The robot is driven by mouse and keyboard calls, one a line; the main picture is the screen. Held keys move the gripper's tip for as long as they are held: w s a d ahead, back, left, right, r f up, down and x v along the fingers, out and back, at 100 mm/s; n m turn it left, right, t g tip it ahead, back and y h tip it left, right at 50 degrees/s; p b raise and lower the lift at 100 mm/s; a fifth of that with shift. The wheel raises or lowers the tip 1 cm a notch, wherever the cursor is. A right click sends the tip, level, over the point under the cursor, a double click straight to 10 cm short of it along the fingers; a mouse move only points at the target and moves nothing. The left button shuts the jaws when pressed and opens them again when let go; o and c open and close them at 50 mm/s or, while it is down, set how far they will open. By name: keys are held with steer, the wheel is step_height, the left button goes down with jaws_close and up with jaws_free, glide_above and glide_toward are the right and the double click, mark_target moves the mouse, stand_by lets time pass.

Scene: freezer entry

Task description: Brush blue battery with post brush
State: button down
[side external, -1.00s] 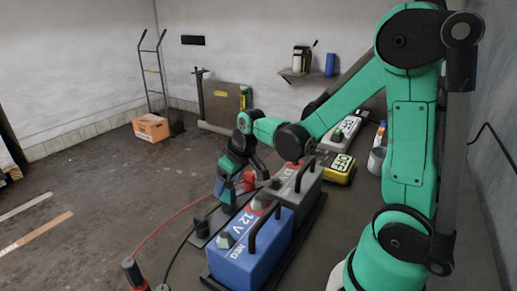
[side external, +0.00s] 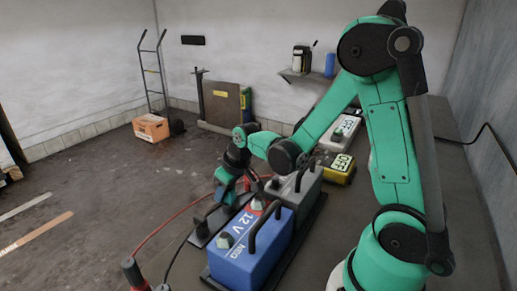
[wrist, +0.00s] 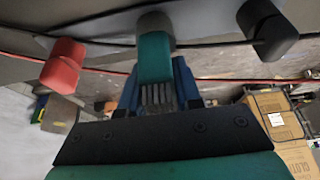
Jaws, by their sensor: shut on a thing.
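The blue battery (side external: 238,266), marked 12 V, stands upright on a dark base and has a black carry handle. A greenish-grey post (side external: 226,241) shows at its near end; a red-based post (side external: 257,204) is at its far end. My gripper (side external: 226,190) is beyond and left of the battery, apart from its near post. In the wrist view its blue fingers are shut on a teal piece with a grey rounded end, which looks like the post brush (wrist: 155,60). The brush's working end and any contact are not clear.
A grey battery (side external: 297,186) stands right behind the blue one. A yellow meter (side external: 340,170) sits farther back. Red and black cables curve along the left; red (wrist: 62,66) and black (wrist: 266,28) clamp-like pieces show in the wrist view. The floor at left is open.

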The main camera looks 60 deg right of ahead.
steer(key=shift+r, duration=0.1)
step_height(320, 180, up, 24)
stand_by(1.5)
steer(key=s+a+f, duration=0.3)
steer(key=s+f, duration=0.5)
steer(key=s, duration=0.2)
steer(key=shift+s+a+f, duration=0.2)
steer(key=shift+a+f, duration=0.05)
steer(key=shift+f, duration=2)
